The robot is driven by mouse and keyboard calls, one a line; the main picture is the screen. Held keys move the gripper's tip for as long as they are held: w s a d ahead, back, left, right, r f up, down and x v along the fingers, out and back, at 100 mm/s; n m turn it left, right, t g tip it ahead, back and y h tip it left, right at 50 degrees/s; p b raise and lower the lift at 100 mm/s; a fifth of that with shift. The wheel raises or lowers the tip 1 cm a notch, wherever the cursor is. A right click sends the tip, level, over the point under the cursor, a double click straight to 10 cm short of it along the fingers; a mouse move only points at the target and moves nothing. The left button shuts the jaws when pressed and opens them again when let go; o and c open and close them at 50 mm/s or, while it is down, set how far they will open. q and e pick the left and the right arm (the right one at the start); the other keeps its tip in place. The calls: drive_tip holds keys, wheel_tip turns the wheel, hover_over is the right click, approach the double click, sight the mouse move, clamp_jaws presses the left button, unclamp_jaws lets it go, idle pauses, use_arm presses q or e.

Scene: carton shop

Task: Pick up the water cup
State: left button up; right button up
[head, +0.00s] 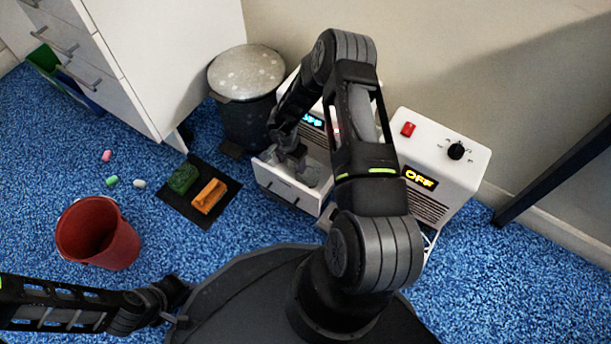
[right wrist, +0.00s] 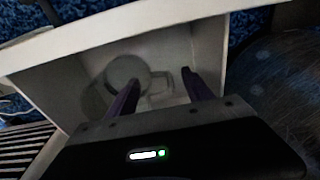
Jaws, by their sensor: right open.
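The water cup (right wrist: 128,68) shows in the right wrist view as a pale round shape with a handle, inside an open white drawer (right wrist: 50,90). In the head view the drawer (head: 285,193) juts from the front of the left white machine. My right gripper (head: 292,160) reaches down into it and largely hides the cup. In the right wrist view my right gripper (right wrist: 160,77) is open, with its two dark fingers apart near the cup's handle and nothing held between them. My left gripper (head: 172,298) is dark against my base; its jaws are unclear.
A second white machine (head: 440,160) with a red button and an "OFF" display stands to the right. A dark bin (head: 248,115) is behind the drawer. A black mat (head: 225,200) with green and orange blocks and a red bucket (head: 97,232) are to the left.

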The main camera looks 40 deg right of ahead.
drive_tip(key=shift+f, duration=0.8)
drive_tip(key=shift+d+r, duration=0.1)
drive_tip(key=shift+c, duration=0.2)
clamp_jaws()
idle(0.3)
